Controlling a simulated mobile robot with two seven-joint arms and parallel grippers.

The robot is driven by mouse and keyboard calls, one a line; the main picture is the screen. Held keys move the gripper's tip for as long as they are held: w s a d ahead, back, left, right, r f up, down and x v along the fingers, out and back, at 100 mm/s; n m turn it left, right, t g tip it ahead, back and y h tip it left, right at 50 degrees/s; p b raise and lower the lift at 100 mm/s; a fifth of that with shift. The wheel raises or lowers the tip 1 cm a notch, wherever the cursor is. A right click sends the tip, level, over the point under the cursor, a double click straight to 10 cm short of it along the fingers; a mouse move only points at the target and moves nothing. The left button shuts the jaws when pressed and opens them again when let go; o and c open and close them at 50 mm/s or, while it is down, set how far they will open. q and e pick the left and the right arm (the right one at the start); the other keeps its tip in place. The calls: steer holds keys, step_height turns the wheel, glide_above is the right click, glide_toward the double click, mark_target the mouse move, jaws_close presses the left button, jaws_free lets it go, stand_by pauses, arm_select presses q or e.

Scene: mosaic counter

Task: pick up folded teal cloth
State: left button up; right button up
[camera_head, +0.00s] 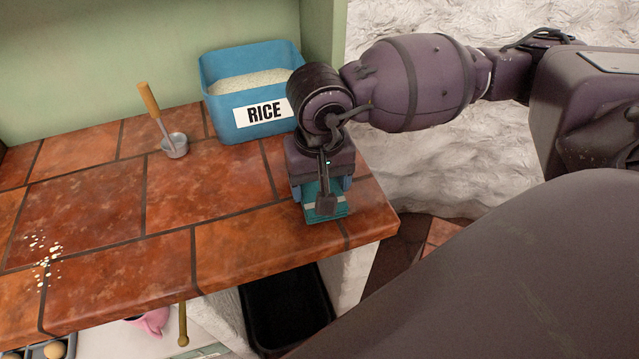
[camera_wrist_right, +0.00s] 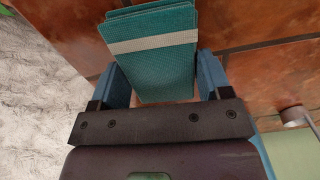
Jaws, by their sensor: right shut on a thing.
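The folded teal cloth (camera_head: 327,208) with a pale stripe is at the right end of the tiled counter, mostly hidden under my right gripper (camera_head: 322,188) in the head view. In the right wrist view the cloth (camera_wrist_right: 155,50) lies between the two blue fingers of my right gripper (camera_wrist_right: 165,80). The gripper is shut on the cloth from both sides. The cloth appears at or close to the counter surface; I cannot tell whether it is lifted. My left gripper is not in view.
A blue bin labelled RICE (camera_head: 228,128) stands behind my right gripper. A metal scoop with a wooden handle (camera_head: 174,146) stands left of it. Spilled grains (camera_head: 43,252) lie at the counter's left. A black bin (camera_head: 287,305) is below the front edge. The counter's middle is clear.

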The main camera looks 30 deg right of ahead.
step_height(320, 180, up, 20)
steer(key=p, duration=0.2)
steer(key=shift+f, duration=0.2)
